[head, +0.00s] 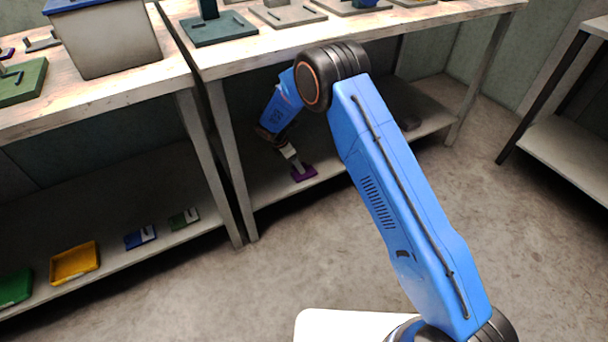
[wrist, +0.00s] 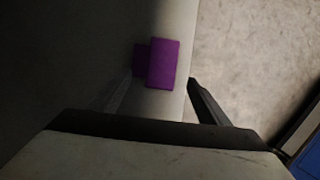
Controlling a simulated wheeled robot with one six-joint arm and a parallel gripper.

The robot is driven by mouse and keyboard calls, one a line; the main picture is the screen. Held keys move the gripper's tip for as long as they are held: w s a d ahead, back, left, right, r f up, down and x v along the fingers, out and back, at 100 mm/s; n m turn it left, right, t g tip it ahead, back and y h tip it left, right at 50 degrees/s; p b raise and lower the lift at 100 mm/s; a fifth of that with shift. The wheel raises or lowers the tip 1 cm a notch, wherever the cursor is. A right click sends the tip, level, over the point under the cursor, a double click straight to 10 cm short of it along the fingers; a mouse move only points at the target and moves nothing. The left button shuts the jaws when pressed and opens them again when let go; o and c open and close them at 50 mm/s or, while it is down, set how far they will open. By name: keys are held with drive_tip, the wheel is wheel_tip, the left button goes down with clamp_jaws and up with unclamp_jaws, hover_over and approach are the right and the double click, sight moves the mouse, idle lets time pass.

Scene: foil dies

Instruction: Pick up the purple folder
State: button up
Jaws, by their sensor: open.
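The purple folder (head: 304,174) lies on the lower shelf of the right-hand bench, near its front edge. In the wrist view the purple folder (wrist: 163,63) shows as a small block with a darker part on its left. My gripper (head: 296,164) reaches down under the bench top, just over the folder. In the wrist view my gripper (wrist: 162,79) is open, with one finger to each side of the folder's near end. I cannot tell whether either finger touches it.
The lower left shelf (head: 205,238) holds a green tray (head: 14,288), a yellow tray (head: 75,262), a blue piece (head: 140,237) and a dark green piece (head: 184,218). The bench top (head: 235,62) overhangs my gripper. A bench leg (head: 232,165) stands to its left. The floor in front is clear.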

drive_tip(key=shift+d+x, duration=0.15)
drive_tip(key=shift+x, duration=1.8)
drive_tip(key=shift+d+x, duration=0.15)
drive_tip(key=shift+x, duration=1.75)
drive_tip(key=shift+s+r, duration=0.1)
drive_tip(key=shift+r, duration=0.05)
drive_tip(key=c, duration=1.2)
